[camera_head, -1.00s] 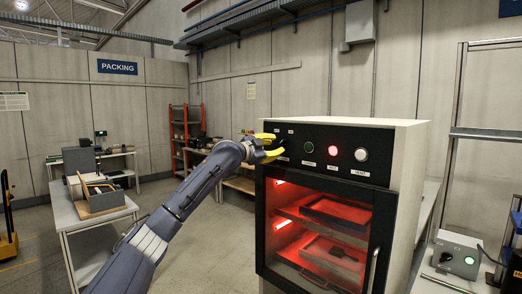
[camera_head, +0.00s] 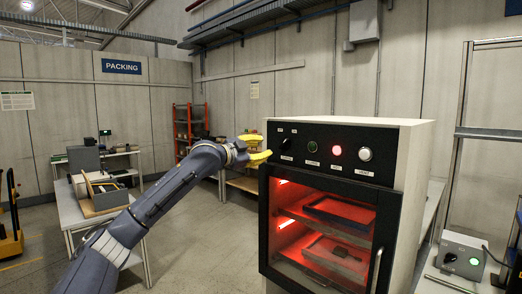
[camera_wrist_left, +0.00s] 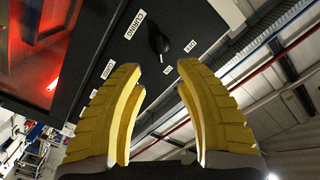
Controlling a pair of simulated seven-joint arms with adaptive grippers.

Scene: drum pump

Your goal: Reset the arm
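My left gripper (camera_head: 266,147) has two yellow fingers. It is open and empty, just left of the front panel of the black and cream oven (camera_head: 330,150). A black rotary knob (camera_head: 286,143) sits at the panel's left end, apart from the fingertips. In the left wrist view the fingers (camera_wrist_left: 160,68) are spread, with the knob (camera_wrist_left: 159,42) beyond the gap and white labels around it, one reading CURING. My right gripper is not in view.
The panel also has a green button (camera_head: 312,147), a lit red button (camera_head: 336,151) and a white button (camera_head: 365,154). Trays show behind the red-lit oven door (camera_head: 325,235). A control box (camera_head: 460,255) stands at right, a bench (camera_head: 105,212) at left.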

